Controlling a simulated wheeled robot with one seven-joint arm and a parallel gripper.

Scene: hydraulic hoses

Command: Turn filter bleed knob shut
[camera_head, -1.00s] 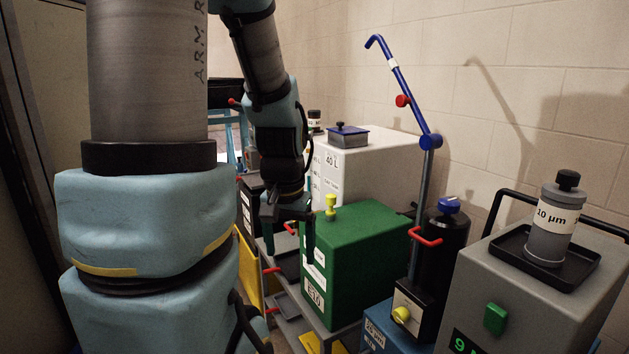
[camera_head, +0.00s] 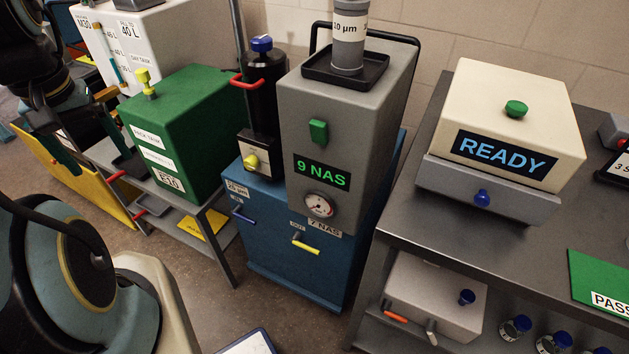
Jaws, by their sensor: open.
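The black filter housing (camera_head: 262,110) stands upright on the blue cart, with a blue knob (camera_head: 261,44) on its top. A yellow knob (camera_head: 250,162) sits on the block at its foot. I cannot tell from any label which of these is the bleed knob, or how far either is turned. My gripper (camera_head: 98,152) is at the left, in front of the green tank (camera_head: 185,125). It is open, fingers pointing down, with nothing seen between them. It is well to the left of the filter and apart from both knobs.
The grey unit (camera_head: 345,130) reading "9 NAS" stands close to the filter's right. A red handle (camera_head: 262,82) sticks out at the filter. The blue cart (camera_head: 300,262) has valve levers in front. A bench at right holds a cream "READY" box (camera_head: 510,125). Floor is open before the cart.

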